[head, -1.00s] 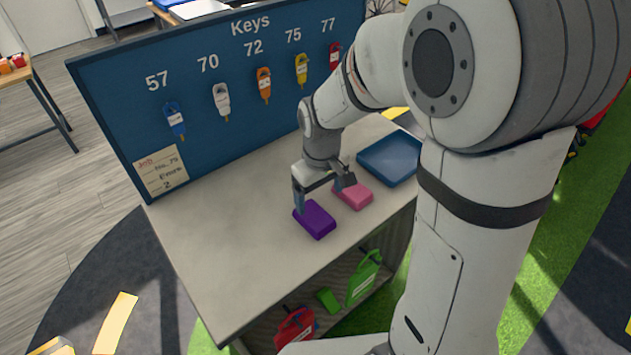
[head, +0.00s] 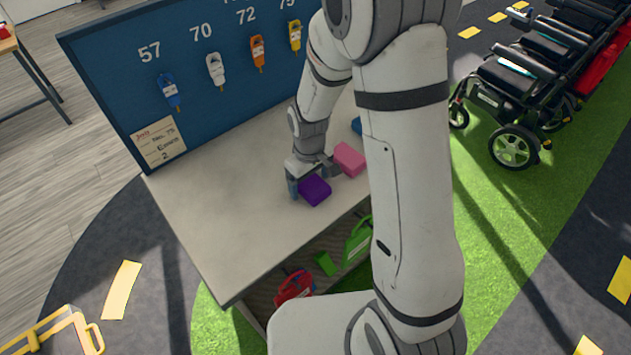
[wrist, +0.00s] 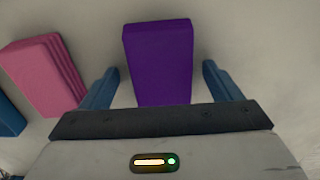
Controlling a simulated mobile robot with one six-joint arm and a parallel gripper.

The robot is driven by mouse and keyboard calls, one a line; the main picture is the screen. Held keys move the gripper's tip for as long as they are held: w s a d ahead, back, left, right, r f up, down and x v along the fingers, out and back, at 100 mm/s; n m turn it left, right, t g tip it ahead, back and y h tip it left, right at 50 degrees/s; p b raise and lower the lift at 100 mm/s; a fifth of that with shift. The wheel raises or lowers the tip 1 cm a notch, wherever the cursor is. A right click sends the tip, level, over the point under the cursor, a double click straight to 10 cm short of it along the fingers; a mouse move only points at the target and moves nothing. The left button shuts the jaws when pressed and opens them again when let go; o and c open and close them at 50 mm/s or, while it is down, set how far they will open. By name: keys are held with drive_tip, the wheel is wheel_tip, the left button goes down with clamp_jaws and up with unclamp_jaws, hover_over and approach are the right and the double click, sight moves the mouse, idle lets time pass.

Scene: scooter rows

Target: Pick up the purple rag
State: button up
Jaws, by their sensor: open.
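The purple rag (head: 315,190) is a folded block lying on the pale counter (head: 222,215), near its front edge. My gripper (head: 312,188) is low over the counter at the rag. In the wrist view the purple rag (wrist: 160,62) lies between the two blue fingers of my gripper (wrist: 160,85), with a gap on each side. The jaws are open and hold nothing. The rag's near end is hidden behind the gripper body in the wrist view.
A pink rag (head: 349,158) lies close to the right of the purple one; in the wrist view it is left of it. A blue key board (head: 130,85) stands along the counter's back. The counter's left part is clear.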

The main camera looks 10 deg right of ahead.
sight(310, 181)
drive_tip(key=c, duration=1.1)
drive_tip(key=shift+o, duration=0.2)
wheel_tip(310, 181, up, 10)
drive_tip(key=b, duration=0.1)
